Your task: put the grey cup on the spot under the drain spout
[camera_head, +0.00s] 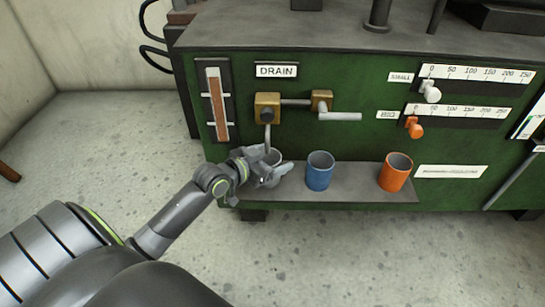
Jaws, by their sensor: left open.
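The grey cup (274,158) stands on the narrow shelf of the green machine, at or close below the drain spout (267,136); the gripper hides most of it and only its rim shows. My left gripper (277,172) is open, with its fingers at the cup; I cannot tell if they touch it. The spout hangs down from a brass valve block (267,107) under the DRAIN label (276,71). The marked spot is hidden. My right gripper is not in view.
A blue cup (319,172) and an orange cup (395,173) stand on the shelf (350,189) to the right. A grey valve handle (340,116) sticks out above the blue cup. Slider knobs (414,128) are at the upper right. The floor in front is clear.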

